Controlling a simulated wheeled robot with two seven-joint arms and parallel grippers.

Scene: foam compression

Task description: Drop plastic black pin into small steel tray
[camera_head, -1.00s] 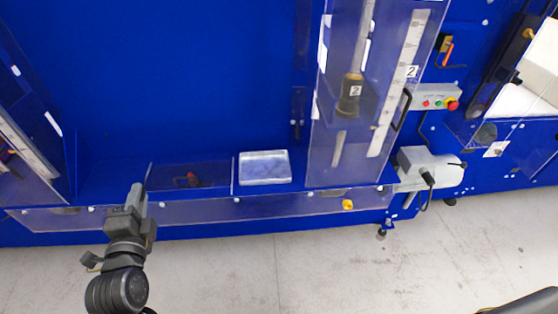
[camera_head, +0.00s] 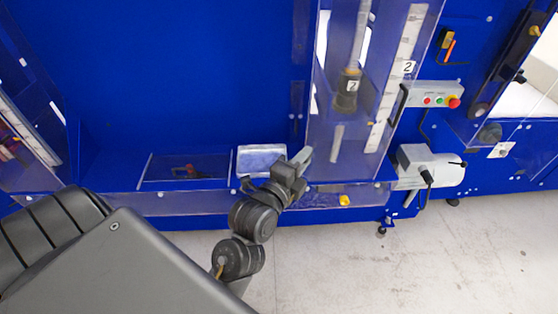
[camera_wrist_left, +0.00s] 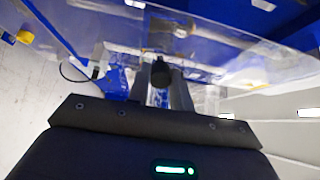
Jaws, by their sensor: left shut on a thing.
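My left gripper (camera_head: 305,155) is at the front ledge of the blue machine, just right of the small steel tray (camera_head: 260,158). The gripper and wrist cover the tray's lower right corner. In the left wrist view, the black pin (camera_wrist_left: 160,72) shows as a dark round end between the fingers of my left gripper (camera_wrist_left: 163,88), which is shut on it. The pin cannot be made out in the head view. The tray looks silvery and rectangular and lies on the ledge. My right gripper is not in view.
A clear guard (camera_head: 330,150) encloses the press column (camera_head: 347,92) right beside my left gripper. A recess (camera_head: 187,168) with a red and dark object lies left of the tray. A clear strip (camera_head: 190,203) runs along the ledge front. A control box (camera_head: 432,96) is at right.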

